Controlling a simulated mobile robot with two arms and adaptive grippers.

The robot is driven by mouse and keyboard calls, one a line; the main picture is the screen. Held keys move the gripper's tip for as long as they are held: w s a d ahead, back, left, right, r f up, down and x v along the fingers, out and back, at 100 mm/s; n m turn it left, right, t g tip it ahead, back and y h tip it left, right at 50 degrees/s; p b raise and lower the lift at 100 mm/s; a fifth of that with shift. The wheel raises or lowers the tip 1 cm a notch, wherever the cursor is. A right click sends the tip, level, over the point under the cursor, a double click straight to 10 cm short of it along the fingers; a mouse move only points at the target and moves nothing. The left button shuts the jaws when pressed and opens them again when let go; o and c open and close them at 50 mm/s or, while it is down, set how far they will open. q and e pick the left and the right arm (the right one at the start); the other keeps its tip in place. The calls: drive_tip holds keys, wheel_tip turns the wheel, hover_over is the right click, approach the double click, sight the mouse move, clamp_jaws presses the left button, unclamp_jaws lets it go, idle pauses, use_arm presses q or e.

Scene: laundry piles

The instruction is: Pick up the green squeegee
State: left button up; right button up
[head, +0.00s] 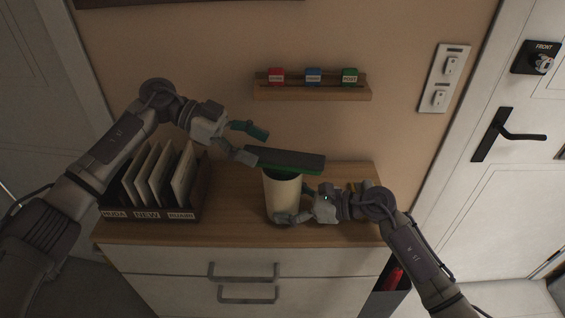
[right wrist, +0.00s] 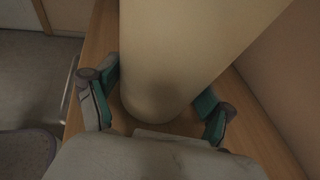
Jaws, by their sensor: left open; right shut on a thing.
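The green squeegee (head: 287,161) shows in the head view as a dark, wide head with a green lower edge, lying across the mouth of a cream cylindrical holder (head: 281,196). Its handle is not visible. My left gripper (head: 252,143) is open and empty at the left end of the squeegee's head; I cannot tell whether it touches it. My right gripper (head: 294,205) is shut on the holder, low on its side. In the right wrist view the holder (right wrist: 185,50) stands between the two teal-padded fingers.
The holder stands on a wooden cabinet top (head: 235,205) against the wall. A dark file sorter (head: 150,214) with several folders is at left, under my left arm. A wall shelf (head: 312,92) with red, blue and green items is above. Bare top lies between sorter and holder.

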sight(265, 152)
use_arm(q)
drive_tip(key=x, duration=0.4)
drive_tip(key=shift+s+d+f, duration=0.15)
drive_tip(key=shift+d+f, duration=0.15)
drive_tip(key=shift+a, duration=0.1)
clamp_jaws()
wheel_tip(265, 152, up, 10)
drive_tip(key=shift+r, duration=0.1)
use_arm(e)
drive_tip(key=o, duration=0.7)
